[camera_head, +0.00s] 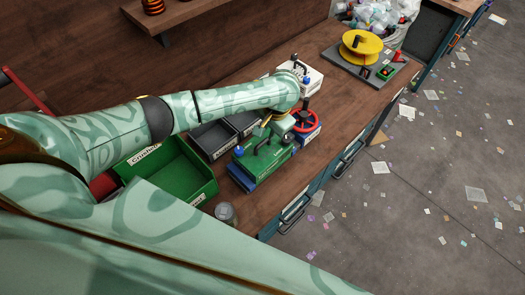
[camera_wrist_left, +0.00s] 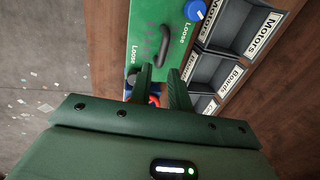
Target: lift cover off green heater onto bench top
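The green heater (camera_head: 263,160) sits on the bench with a blue lower part. Its green top has a dark handle, which shows in the wrist view (camera_wrist_left: 162,45) between "Loose" labels, with a blue knob (camera_wrist_left: 194,10) and a dark knob beside it. I cannot tell where cover and body part. My left gripper (camera_head: 272,127) is over the heater's far end; in the wrist view its two dark fingers (camera_wrist_left: 161,72) stand apart with nothing held, just short of the handle. My right gripper is not in view.
Grey labelled bins (camera_head: 212,138) lie beside the heater. A green crate (camera_head: 180,170), a glass jar (camera_head: 226,213), a red handwheel (camera_head: 304,121) and a white box (camera_head: 312,80) stand near. A yellow spool (camera_head: 361,46) is farther back. Bench top (camera_head: 345,100) is clear between.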

